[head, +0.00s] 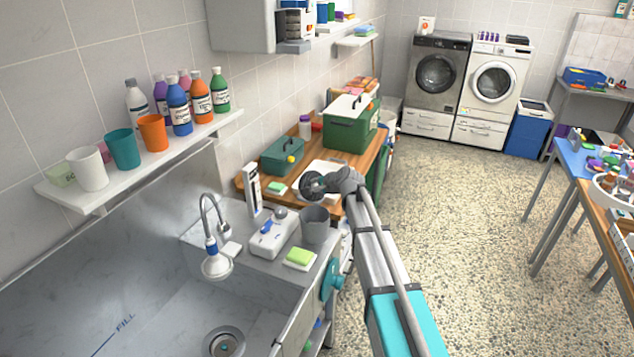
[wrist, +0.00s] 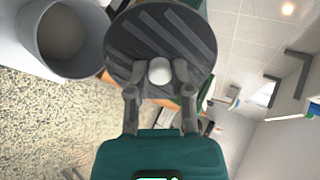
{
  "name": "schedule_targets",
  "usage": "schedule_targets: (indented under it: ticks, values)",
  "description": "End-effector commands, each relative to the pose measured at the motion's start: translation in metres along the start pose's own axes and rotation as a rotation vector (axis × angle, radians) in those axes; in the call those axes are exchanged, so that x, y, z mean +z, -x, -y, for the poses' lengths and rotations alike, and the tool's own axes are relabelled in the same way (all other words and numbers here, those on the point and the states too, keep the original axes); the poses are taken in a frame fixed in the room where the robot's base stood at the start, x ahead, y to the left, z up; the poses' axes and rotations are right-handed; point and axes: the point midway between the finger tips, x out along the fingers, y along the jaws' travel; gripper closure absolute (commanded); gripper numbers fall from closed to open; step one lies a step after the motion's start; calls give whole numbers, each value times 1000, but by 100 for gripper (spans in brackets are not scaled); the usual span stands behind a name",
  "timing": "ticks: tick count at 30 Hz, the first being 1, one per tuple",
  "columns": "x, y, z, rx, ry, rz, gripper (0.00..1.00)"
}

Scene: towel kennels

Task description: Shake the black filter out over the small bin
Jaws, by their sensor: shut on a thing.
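My gripper (wrist: 160,78) is shut on the pale round knob of the black filter (wrist: 160,30), a dark disc with grey stripes. In the head view the filter (head: 311,185) shows as a small dark round shape at the end of my arm, with my gripper (head: 328,182) just behind it. The small bin (head: 315,222) is an open grey cup-shaped bin on the sink counter. In the head view it stands just below the filter. In the wrist view the bin (wrist: 36,45) is beside the filter, to its left, with its open mouth showing.
A white box (head: 272,236), a green sponge (head: 299,257) and a faucet (head: 214,250) are close by on the sink counter. A wooden bench behind carries a green toolbox (head: 351,125) and a smaller green box (head: 285,155). The floor to the right is clear.

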Motion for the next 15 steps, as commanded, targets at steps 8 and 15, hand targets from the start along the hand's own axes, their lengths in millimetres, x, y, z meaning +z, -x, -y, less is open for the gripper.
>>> schedule_targets:
  ticks: [8, 15]
  values:
    - [0, 3, 11, 119, 1, -3, 100]
    - [0, 5, 16, 228, 1, -7, 100]
